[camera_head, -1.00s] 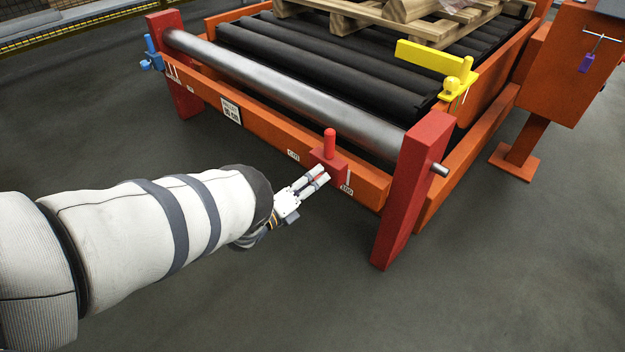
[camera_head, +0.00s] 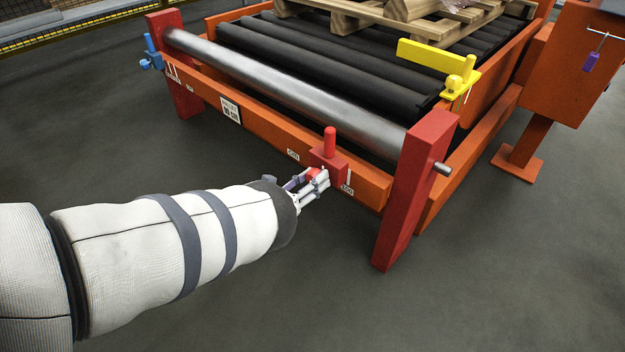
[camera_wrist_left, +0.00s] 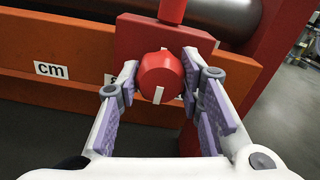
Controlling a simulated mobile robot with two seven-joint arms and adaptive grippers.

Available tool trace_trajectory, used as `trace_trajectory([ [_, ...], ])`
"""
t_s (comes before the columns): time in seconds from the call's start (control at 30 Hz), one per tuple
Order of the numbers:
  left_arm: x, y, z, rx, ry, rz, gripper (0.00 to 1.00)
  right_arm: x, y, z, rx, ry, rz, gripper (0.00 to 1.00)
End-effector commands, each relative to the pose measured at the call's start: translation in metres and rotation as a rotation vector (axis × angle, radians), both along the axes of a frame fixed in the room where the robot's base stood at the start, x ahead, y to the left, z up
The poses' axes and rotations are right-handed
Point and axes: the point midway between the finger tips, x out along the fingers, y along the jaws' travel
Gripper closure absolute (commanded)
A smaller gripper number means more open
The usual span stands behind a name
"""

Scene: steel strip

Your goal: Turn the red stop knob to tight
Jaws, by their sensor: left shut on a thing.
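The red stop knob (camera_wrist_left: 160,76) is round and faceted, with a white mark low on its face. It sits on the front of a red stop block (camera_head: 329,155) that has a red upright post and is mounted on the orange front rail. My left gripper (camera_head: 318,178) is at the knob in the head view. In the left wrist view my left gripper (camera_wrist_left: 160,88) has one finger on each side of the knob, shut on it. The fingers partly hide the knob in the head view. My right gripper is not in view.
The orange rail (camera_head: 265,135) carries a "cm" label and other small labels. A red end post (camera_head: 412,190) stands to the right of the block. A steel roller (camera_head: 290,88) runs behind. A yellow stop (camera_head: 440,62) and blue clamp (camera_head: 152,55) are farther off. The floor in front is clear.

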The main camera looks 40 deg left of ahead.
Motion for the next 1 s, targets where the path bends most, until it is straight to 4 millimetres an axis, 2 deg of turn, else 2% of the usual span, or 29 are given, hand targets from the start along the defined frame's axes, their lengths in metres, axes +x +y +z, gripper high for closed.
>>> trace_trajectory([
  [0.63,-0.0009,-0.0001,-0.0008,0.044,-0.001,0.000,0.94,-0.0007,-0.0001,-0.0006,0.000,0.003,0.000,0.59],
  [0.67,-0.0009,-0.0001,-0.0008,0.044,-0.001,0.000,0.59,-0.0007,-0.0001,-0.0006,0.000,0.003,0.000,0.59],
  [0.7,-0.0009,-0.0001,-0.0008,0.043,-0.001,0.000,0.50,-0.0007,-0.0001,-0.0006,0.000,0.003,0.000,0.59],
  [0.73,-0.0008,-0.0001,-0.0008,0.043,-0.001,0.000,0.46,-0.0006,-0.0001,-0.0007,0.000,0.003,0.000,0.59],
  [1.0,-0.0009,0.0000,-0.0005,0.042,-0.002,0.000,0.46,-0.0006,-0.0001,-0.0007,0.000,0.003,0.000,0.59],
])
